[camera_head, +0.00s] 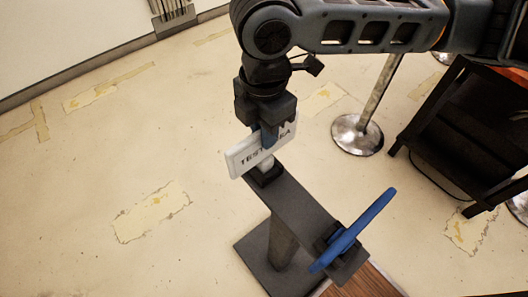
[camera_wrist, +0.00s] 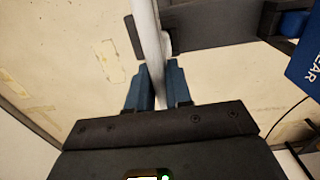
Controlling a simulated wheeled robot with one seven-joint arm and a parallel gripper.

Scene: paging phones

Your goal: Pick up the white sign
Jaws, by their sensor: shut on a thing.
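The white sign (camera_head: 243,157) is a thin upright plate with dark lettering, partly hidden by my gripper. It stands over the far end of a dark grey stand (camera_head: 298,204); I cannot tell whether it still touches it. My gripper (camera_head: 270,138) comes down from above and is shut on the sign's top edge. In the wrist view the sign (camera_wrist: 146,32) is seen edge-on as a pale strip between the two blue fingers of my gripper (camera_wrist: 158,88).
A blue panel (camera_head: 355,230) is fixed at the near end of the stand. A post with a round metal base (camera_head: 357,135) and a dark table or shelf (camera_head: 455,130) stand to the right. The floor at left is clear, with worn patches.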

